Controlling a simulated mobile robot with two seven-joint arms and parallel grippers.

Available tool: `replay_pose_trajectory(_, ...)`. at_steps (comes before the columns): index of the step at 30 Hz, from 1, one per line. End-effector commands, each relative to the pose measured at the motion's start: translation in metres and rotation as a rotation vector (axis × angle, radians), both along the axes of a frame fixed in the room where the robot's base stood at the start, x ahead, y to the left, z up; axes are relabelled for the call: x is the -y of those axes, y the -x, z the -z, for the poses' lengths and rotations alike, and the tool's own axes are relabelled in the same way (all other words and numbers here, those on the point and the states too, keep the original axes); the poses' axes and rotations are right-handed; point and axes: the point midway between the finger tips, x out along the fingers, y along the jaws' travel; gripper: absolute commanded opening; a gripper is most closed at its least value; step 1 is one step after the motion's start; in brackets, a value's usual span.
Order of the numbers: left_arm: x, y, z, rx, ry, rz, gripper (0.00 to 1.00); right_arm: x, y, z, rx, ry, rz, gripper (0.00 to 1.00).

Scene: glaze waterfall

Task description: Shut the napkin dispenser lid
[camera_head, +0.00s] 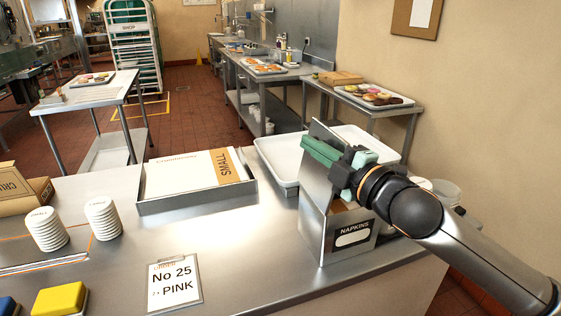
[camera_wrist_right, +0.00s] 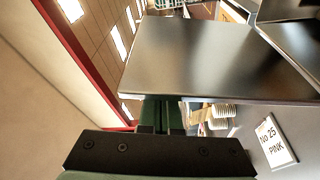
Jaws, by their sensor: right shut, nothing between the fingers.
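The steel napkin dispenser (camera_head: 347,237), with a NAPKINS label on its front, stands near the right end of the steel counter. Its lid (camera_head: 318,131) stands raised and open; part of it is hidden behind my right gripper. My right gripper (camera_head: 312,150) has green fingers, is shut and empty, and lies across the lid high above the dispenser's body. In the right wrist view the lid is a broad shiny panel (camera_wrist_right: 200,58) just beyond the fingertips (camera_wrist_right: 163,108). I cannot tell if they touch it. My left gripper is not in view.
A tray with a SMALL-marked box (camera_head: 196,175) lies left of the dispenser. A white tub (camera_head: 278,158) is behind it. A clipboard (camera_head: 175,283), cup-lid stacks (camera_head: 103,218) and a yellow block (camera_head: 60,300) are further left. The counter's middle is clear.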

Motion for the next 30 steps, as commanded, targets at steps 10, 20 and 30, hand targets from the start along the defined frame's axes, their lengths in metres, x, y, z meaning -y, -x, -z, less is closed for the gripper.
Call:
replay_pose_trajectory(10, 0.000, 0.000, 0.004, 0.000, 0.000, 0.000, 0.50, 0.041, -0.014, 0.006, -0.107, -0.318, 0.002, 0.00)
replay_pose_trajectory(20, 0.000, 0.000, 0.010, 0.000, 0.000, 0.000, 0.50, 0.076, -0.025, 0.021, -0.203, -0.618, 0.001, 0.00)
replay_pose_trajectory(30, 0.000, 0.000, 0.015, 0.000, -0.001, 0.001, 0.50, 0.106, -0.035, 0.047, -0.301, -0.923, 0.000, 0.00)
